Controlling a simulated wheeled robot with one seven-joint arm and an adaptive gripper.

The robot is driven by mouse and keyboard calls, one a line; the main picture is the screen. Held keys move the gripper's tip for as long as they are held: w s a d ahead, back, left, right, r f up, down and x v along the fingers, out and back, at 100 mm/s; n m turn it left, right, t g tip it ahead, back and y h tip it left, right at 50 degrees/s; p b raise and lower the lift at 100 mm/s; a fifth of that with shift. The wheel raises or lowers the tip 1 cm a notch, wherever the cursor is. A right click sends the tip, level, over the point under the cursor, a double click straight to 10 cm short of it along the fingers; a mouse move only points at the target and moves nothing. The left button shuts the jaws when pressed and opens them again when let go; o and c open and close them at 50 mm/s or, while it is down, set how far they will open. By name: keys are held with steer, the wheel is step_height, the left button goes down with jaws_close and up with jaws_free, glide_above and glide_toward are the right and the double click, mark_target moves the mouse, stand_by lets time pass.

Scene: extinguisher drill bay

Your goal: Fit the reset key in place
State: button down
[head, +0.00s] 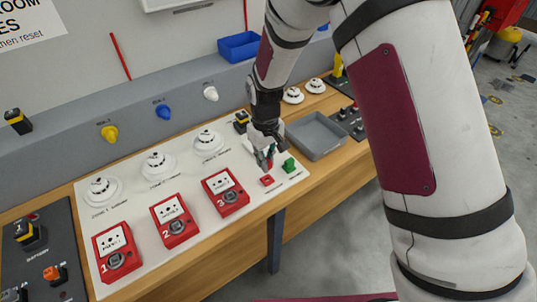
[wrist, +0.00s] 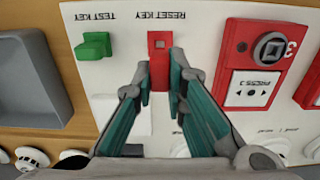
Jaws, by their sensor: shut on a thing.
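My gripper (head: 267,160) is above the white panel (head: 140,226), pointing down. I cannot tell whether the key touches the panel. The green test key (head: 289,165) sits to the right, and it is left of the fingers in the wrist view (wrist: 93,45).
Red call point 3 (head: 225,191) has a grey round socket and stands left of my gripper. Call points 2 (head: 174,220) and 1 (head: 117,252) are farther left. White detectors (head: 208,142) line the panel's back. A grey tray (head: 316,135) lies to the right.

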steer(key=shift+f+b, duration=0.45)
steer(key=shift+f, duration=1.5)
steer(key=shift+f, duration=0.75)
stand_by(0.7)
steer(key=c, duration=1.2)
jaws_free()
steer(key=shift+r+p, duration=0.7)
steer(key=shift+r, duration=2.85)
